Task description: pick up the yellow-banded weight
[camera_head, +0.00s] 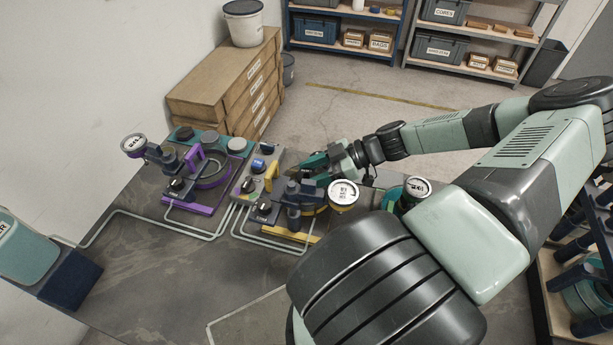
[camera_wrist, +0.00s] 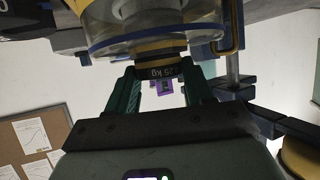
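A dark weight (camera_wrist: 160,71) with a "25 kg" label and a yellow band (camera_wrist: 158,52) shows in the wrist view, just below a clear round housing with a blue rim. My gripper (camera_wrist: 159,78) has its two green fingers apart, one on each side of the weight near the tips. Whether the fingers press on it cannot be told. In the head view my gripper (camera_head: 310,166) is beside the yellow lever frame (camera_head: 290,236), reaching in from the right. The weight cannot be made out there.
A white dial (camera_head: 343,193) stands close to my gripper on the yellow frame. A purple lever frame (camera_head: 190,207) with its dial (camera_head: 133,145) is to the left. Another dial (camera_head: 416,186) is at right. The table front (camera_head: 170,265) is mostly bare apart from pipes.

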